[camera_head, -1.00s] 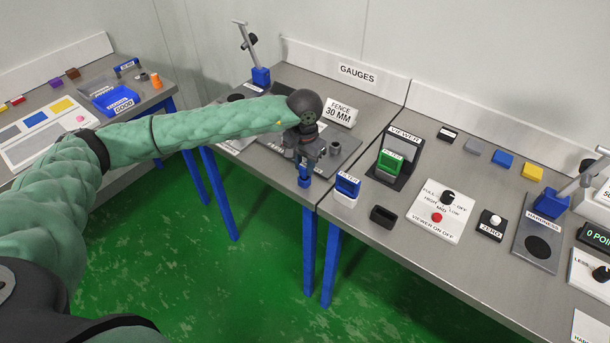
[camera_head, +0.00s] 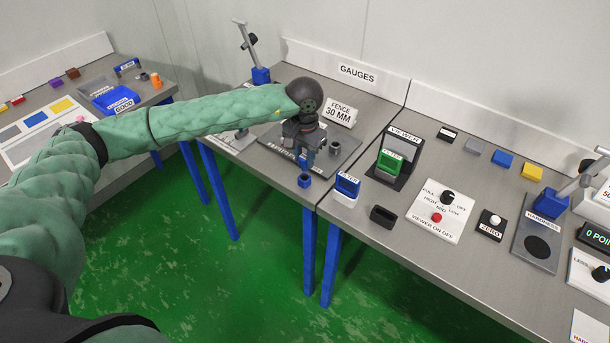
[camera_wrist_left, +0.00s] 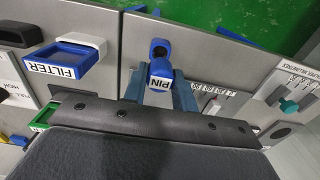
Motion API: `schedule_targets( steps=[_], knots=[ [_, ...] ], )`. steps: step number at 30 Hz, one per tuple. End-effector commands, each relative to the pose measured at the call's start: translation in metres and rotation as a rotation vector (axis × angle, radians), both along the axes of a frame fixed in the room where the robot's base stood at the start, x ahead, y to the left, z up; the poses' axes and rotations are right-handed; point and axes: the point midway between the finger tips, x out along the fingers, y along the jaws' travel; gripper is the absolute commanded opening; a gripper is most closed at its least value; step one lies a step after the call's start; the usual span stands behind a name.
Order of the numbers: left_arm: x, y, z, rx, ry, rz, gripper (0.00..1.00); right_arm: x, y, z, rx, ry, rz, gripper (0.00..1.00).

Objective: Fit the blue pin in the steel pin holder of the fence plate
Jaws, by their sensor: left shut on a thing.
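My left gripper (camera_head: 303,163) is shut on the blue pin, whose top marked PIN (camera_wrist_left: 160,80) shows between the fingers in the left wrist view. In the head view the pin is mostly hidden by the fingers. The gripper is above the near edge of the dark fence plate (camera_head: 347,143). The steel pin holder (camera_head: 335,148), a short grey cylinder, stands on the plate just right of the gripper. A small blue socket (camera_head: 304,181) stands at the table's front edge below the gripper, apart from it. My right gripper is out of view.
The FENCE 30 MM sign (camera_head: 341,112) stands behind the plate. A blue post with a tilted lever (camera_head: 260,75) is at the back left. The FILTER block (camera_head: 347,185) and VIEWER stand (camera_head: 400,158) are to the right. Bare tabletop lies between plate and socket.

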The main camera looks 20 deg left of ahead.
Motion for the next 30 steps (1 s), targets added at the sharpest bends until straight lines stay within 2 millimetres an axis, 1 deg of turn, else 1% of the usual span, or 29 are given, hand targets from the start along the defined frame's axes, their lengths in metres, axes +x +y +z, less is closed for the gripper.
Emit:
schedule_targets(
  steps=[6,20,30],
  knots=[
    [0.0,0.0,0.007,-0.001,0.0,0.0,0.0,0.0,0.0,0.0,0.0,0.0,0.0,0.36],
    [0.0,0.0,0.009,-0.001,0.0,0.0,0.0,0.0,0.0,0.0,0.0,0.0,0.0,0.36],
    [0.0,0.0,0.024,0.0,-0.001,-0.001,0.0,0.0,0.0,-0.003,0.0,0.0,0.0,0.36]
  ],
)
